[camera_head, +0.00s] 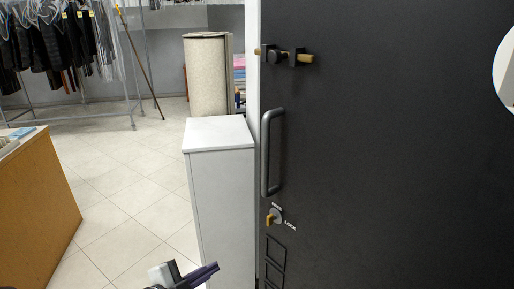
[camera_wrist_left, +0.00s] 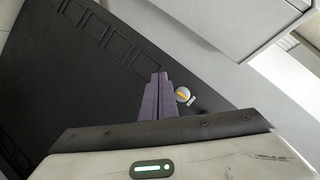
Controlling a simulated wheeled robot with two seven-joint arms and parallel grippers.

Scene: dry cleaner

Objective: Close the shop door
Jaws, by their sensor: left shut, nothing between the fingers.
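The black shop door (camera_head: 390,150) fills the right half of the head view. It has a vertical black pull handle (camera_head: 266,152) near its left edge. A lock knob (camera_head: 273,216) with a brass turn sits below the handle, and a sliding bolt (camera_head: 285,56) sits above it. My left gripper (camera_head: 214,267) is low in the head view, left of the door edge and in front of the white cabinet. Its fingers (camera_wrist_left: 155,80) are shut and empty in the left wrist view, with the dark door (camera_wrist_left: 75,85) behind them and the lock knob (camera_wrist_left: 183,94) just right of them.
The tall white cabinet (camera_head: 222,195) stands close beside the door's left edge. A wooden counter (camera_head: 38,200) is at the left. A rolled carpet (camera_head: 206,75) and a rack of dark clothes (camera_head: 50,40) stand at the back. The tiled floor (camera_head: 130,190) between counter and cabinet is clear.

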